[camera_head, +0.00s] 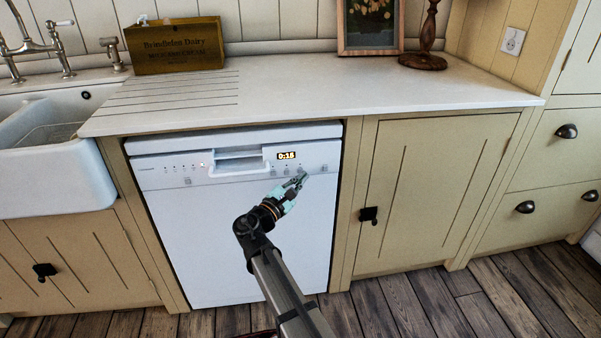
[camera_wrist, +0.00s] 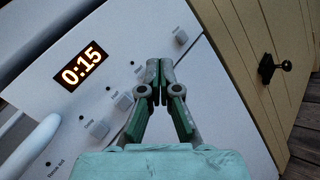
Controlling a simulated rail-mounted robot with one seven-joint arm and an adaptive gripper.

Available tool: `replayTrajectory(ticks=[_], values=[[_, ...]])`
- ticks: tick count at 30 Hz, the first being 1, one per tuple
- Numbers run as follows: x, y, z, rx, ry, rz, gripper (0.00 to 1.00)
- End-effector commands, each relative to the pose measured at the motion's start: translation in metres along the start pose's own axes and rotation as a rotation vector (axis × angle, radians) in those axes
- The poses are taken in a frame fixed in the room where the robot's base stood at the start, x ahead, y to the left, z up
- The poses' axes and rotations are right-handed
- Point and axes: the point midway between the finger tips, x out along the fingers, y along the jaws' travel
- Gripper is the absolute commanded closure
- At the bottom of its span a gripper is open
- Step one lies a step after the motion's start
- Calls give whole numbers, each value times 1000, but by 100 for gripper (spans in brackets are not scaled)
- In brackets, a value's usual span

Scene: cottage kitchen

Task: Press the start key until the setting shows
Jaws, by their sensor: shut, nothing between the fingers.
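The white dishwasher (camera_head: 240,240) has a control strip along its top with a lit display (camera_head: 287,156). In the wrist view the display (camera_wrist: 82,67) reads 0:15. Small square keys sit below the display: one key (camera_wrist: 98,129), a second (camera_wrist: 122,101) and a separate key (camera_wrist: 180,37) further along, also seen in the head view (camera_head: 324,168). Their labels are too small to tell which is the start key. My gripper (camera_head: 303,176) is shut and empty, its tips at the strip between the second and the separate key (camera_wrist: 159,64). I cannot tell whether they touch the panel.
A white worktop (camera_head: 330,90) overhangs the dishwasher. A cream cupboard (camera_head: 430,190) with a dark knob (camera_head: 368,214) stands to the right. The dishwasher's recessed handle (camera_head: 238,162) lies left of the display. The wooden floor (camera_head: 420,300) in front is clear.

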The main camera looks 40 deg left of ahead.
Motion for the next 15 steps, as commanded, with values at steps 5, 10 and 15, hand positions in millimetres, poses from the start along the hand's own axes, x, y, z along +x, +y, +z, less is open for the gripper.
replayTrajectory(ticks=[5, 10, 15], values=[[0, 0, 0, 0, 0, 0, 100], [1, 1, -1, 0, 0, 0, 100], [5, 4, -3, 0, 0, 0, 100]])
